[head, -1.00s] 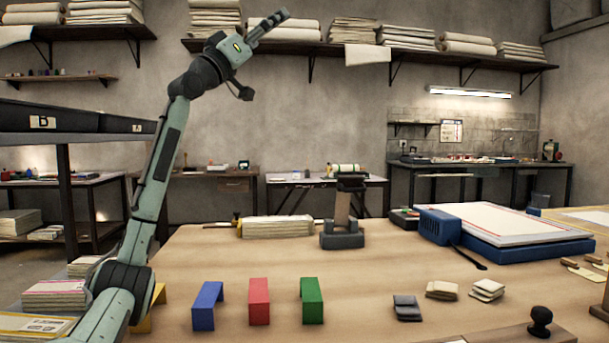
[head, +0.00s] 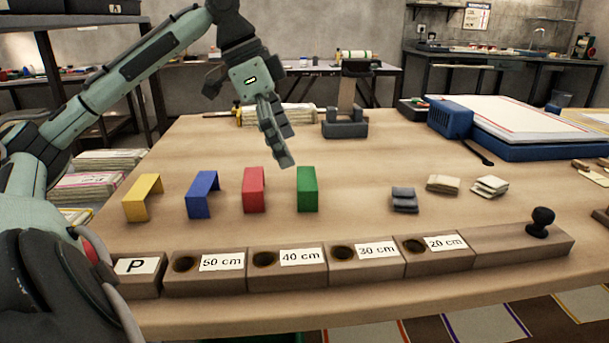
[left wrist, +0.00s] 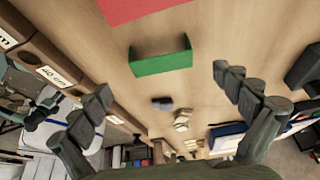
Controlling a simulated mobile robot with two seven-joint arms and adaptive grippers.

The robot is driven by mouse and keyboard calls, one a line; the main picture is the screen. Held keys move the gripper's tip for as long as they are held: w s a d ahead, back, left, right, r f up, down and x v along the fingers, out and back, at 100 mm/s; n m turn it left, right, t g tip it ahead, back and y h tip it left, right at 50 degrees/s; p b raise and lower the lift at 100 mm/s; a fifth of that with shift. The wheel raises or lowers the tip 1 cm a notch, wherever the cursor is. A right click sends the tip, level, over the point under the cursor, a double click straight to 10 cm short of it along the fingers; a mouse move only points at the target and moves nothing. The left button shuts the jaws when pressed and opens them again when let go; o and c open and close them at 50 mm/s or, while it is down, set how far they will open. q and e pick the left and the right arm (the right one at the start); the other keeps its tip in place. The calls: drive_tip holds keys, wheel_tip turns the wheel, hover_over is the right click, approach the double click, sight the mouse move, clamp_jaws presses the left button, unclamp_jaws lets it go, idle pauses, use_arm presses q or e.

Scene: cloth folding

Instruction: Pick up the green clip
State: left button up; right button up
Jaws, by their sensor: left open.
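The green clip (head: 307,189) stands on the wooden table at the right end of a row of coloured clips. It also shows in the left wrist view (left wrist: 160,62), near the top centre beside the red clip. My left gripper (head: 285,160) is above the table, just behind and left of the green clip, with its fingers pointing down. In the left wrist view its two fingers (left wrist: 160,90) are spread wide and nothing is between them; the green clip lies beyond them. My right gripper is not in view.
Red (head: 253,189), blue (head: 202,194) and yellow (head: 142,197) clips stand to the left. Small folded cloths (head: 442,184) lie to the right. A wooden strip with length labels (head: 300,257) runs along the front. A grey stand (head: 345,122) is behind.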

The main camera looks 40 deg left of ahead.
sight(306, 177)
use_arm(q)
drive_tip(key=x, duration=0.7)
drive_tip(key=shift+w+d+f, duration=0.1)
drive_tip(key=shift+w+d, duration=0.1)
drive_tip(key=shift+w, duration=0.1)
drive_tip(key=c, duration=0.6)
